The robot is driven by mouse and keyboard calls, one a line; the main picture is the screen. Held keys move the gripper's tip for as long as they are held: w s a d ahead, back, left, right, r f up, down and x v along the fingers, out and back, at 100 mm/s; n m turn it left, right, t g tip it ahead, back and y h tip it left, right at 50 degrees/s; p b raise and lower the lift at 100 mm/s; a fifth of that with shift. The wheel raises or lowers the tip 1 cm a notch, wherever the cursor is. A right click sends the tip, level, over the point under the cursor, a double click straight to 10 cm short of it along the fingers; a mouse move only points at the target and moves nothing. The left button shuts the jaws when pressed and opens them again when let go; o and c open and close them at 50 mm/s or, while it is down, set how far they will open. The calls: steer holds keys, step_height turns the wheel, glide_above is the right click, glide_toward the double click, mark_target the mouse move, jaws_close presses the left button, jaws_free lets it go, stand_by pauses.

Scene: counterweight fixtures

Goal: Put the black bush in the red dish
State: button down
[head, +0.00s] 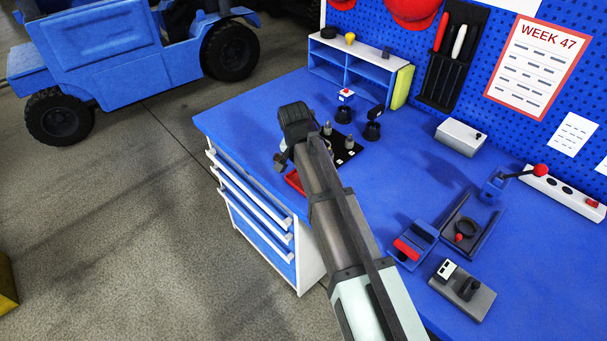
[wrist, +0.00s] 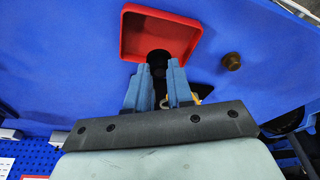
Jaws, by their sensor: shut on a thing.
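The red dish (wrist: 158,25) is a square shallow tray with raised walls, empty as far as it shows, at the top of the wrist view. In the head view the dish (head: 294,181) is partly hidden by my arm. My gripper (wrist: 161,70) is shut on the black bush (wrist: 158,57), a small dark round piece between the fingertips. In the wrist view the bush overlaps the dish's near wall; its height above the dish cannot be told. In the head view my gripper (head: 280,160) is beside the dish, and the bush cannot be made out.
A brass-coloured round piece (wrist: 232,61) stands right of the dish in the wrist view. A black plate with metal pegs (head: 344,152) and black cups (head: 372,131) stand behind my arm. Fixtures, including a black tray (head: 467,226), fill the right side. The bench's left part is clear.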

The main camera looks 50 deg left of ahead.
steer(key=shift+f, duration=2.1)
steer(key=shift+f, duration=0.1)
steer(key=c, duration=1)
jaws_free()
steer(key=v, duration=1.2)
